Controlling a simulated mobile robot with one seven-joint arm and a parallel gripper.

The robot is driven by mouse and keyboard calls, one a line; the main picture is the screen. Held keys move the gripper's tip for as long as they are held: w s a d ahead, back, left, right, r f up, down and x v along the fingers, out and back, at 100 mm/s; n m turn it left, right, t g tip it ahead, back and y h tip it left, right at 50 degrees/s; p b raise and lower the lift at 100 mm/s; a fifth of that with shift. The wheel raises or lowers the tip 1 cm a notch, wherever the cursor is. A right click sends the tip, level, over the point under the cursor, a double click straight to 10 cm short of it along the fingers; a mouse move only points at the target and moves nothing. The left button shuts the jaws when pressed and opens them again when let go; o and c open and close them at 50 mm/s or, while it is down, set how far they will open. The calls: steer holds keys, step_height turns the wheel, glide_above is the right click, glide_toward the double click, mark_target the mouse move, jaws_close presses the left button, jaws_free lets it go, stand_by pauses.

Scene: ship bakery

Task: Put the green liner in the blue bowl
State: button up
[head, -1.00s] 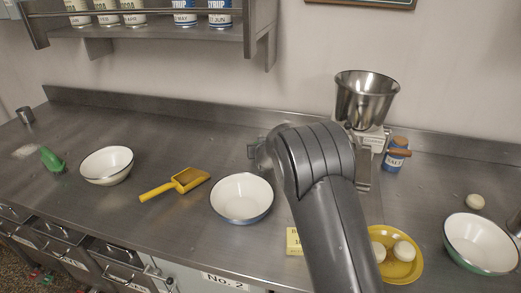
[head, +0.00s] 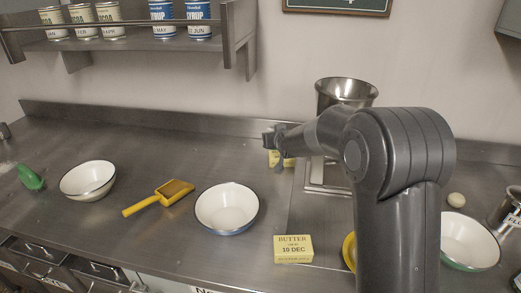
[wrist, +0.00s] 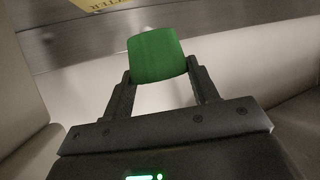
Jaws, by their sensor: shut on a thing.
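In the wrist view my gripper (wrist: 160,75) is shut on the green liner (wrist: 157,54), a small green piece between the fingertips. In the head view my gripper (head: 272,140) is above the rear of the counter, behind and right of the blue bowl; the liner cannot be made out there. The blue bowl (head: 227,209) stands upright on the counter, white inside with a blue outer wall, and looks empty.
A yellow scoop (head: 160,196) and a pale bowl (head: 88,181) stand left of the blue bowl. A butter pack (head: 293,249) is at its right front. A green-walled bowl (head: 468,241) is far right. A shelf with cans (head: 120,30) hangs above.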

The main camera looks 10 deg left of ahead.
steer(key=shift+s+d+r, duration=0.25)
steer(key=shift+d+r, duration=0.1)
steer(key=shift+r, duration=0.2)
steer(key=s+r+n+g+y, duration=0.2)
steer(key=s+n+g+y, duration=0.5)
steer(key=s, duration=1.4)
steer(key=n, duration=0.1)
glide_toward(212, 196)
steer(key=w+a+r, duration=0.1)
steer(key=a+r, duration=0.2)
steer(key=a, duration=0.1)
steer(key=shift+t, duration=0.3)
steer(key=shift+d+f, duration=0.2)
steer(key=shift+f, duration=1.85)
steer(key=shift+f, duration=0.35)
steer(key=o, duration=0.3)
steer(key=shift+o, duration=0.2)
